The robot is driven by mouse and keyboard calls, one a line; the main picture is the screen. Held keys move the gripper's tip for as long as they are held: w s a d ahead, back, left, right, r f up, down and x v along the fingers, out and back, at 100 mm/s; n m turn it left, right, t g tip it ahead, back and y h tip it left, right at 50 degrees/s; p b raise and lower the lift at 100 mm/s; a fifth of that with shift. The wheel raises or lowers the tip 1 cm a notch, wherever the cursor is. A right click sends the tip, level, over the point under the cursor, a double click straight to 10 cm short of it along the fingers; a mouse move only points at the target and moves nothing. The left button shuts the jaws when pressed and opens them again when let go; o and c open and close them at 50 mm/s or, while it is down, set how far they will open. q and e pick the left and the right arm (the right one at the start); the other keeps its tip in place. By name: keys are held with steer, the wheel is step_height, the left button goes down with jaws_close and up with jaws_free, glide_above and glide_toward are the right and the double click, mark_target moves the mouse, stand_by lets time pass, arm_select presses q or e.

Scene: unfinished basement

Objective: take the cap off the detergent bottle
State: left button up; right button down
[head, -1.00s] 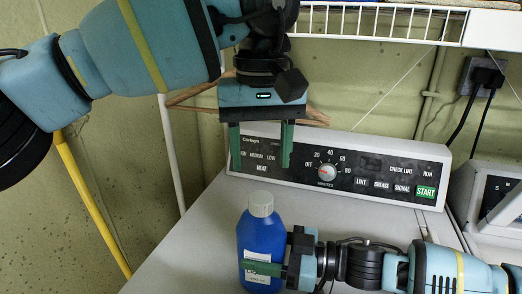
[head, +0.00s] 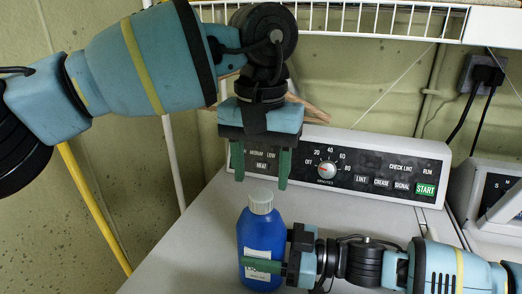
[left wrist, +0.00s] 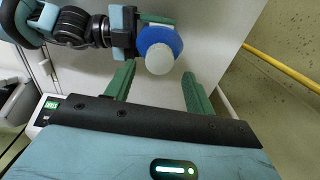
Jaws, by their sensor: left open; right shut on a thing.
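The blue detergent bottle (head: 260,240) stands upright on the dryer top, with a pale grey-white cap (head: 261,201) on its neck. My right gripper (head: 262,266) is shut around the lower body of the bottle, coming in from the right, with a finger across the label. My left gripper (head: 261,182) points down above the cap, open and empty, its green fingertips just above the cap's height. In the left wrist view the cap (left wrist: 160,58) and the blue bottle (left wrist: 172,38) show beyond the open fingers (left wrist: 158,72), between their lines.
The white dryer top (head: 190,255) is clear around the bottle. Its control panel (head: 340,165) rises behind the bottle. A white wire shelf (head: 380,22) hangs above. A yellow pole (head: 95,210) leans at the left.

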mark_target(261, 193)
arm_select(q)
steer(key=shift+f, duration=2.25)
